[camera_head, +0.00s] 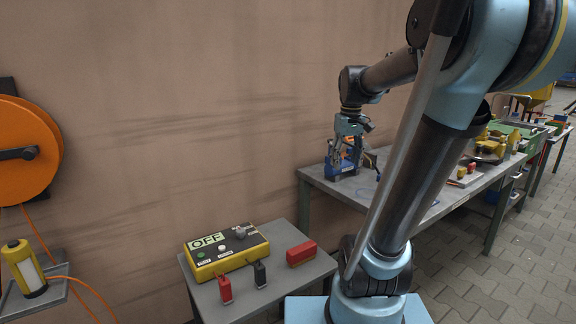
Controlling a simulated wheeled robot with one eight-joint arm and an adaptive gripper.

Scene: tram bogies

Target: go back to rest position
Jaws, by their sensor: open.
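My gripper (347,158) hangs at the end of my arm and points down over the near left end of the grey workbench (318,180). Its fingers are small in this view, stand apart and look empty. A blue item with some orange (343,168) shows just behind or below the fingers. I cannot tell whether they touch it. My arm bends from its base at the bottom up to the right and back left to the gripper.
A small table (245,303) holds a yellow control box (227,252) reading OFF, red and black clamps and a red block (301,253). An orange reel (22,150) hangs at left, above a yellow lamp (24,268). Bench parts (490,150) lie right. Paved floor is clear at lower right.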

